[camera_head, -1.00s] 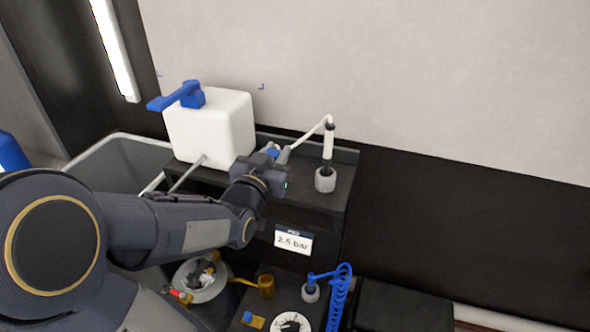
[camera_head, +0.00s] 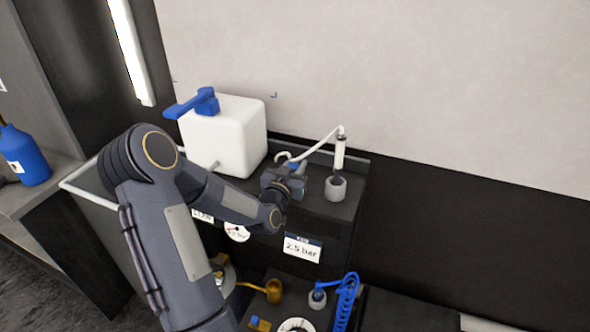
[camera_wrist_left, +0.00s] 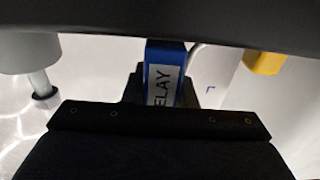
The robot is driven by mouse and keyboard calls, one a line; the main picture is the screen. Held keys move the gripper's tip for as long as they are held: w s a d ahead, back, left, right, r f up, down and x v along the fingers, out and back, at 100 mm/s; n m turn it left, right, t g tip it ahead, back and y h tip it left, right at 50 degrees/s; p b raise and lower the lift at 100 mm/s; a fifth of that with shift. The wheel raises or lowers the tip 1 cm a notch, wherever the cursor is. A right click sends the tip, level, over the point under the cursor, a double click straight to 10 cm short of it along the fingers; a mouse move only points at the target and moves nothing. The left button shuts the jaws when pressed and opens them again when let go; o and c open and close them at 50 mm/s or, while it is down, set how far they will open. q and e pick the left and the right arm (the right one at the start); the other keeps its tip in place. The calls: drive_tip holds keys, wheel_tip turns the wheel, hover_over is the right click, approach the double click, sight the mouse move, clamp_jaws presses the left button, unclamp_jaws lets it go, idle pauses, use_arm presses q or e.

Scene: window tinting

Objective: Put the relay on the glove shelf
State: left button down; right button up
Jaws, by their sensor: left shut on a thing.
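My left gripper (camera_head: 292,170) is shut on the relay (camera_wrist_left: 160,82), a small blue block with a white label partly reading "ELAY" in the left wrist view. The gripper is over the front part of a black shelf (camera_head: 318,205), between a white canister and a grey holder. I cannot tell whether the relay touches anything. No gloves show, so I cannot tell which surface is the glove shelf. My right gripper is not in view.
The white canister (camera_head: 232,135) with a blue lever stands left of the gripper. A white wand (camera_head: 339,153) stands in the grey holder (camera_head: 336,188) close on the right. Below are a "2.5 bar" label (camera_head: 302,248) and a blue coiled hose (camera_head: 347,300). A blue bottle (camera_head: 27,158) stands far left.

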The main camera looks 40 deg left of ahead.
use_arm(q)
drive_tip(key=shift+f, duration=0.8)
drive_tip(key=shift+f, duration=0.25)
drive_tip(key=c, duration=1.2)
unclamp_jaws()
drive_tip(key=shift+r, duration=0.1)
drive_tip(key=shift+o, duration=0.2)
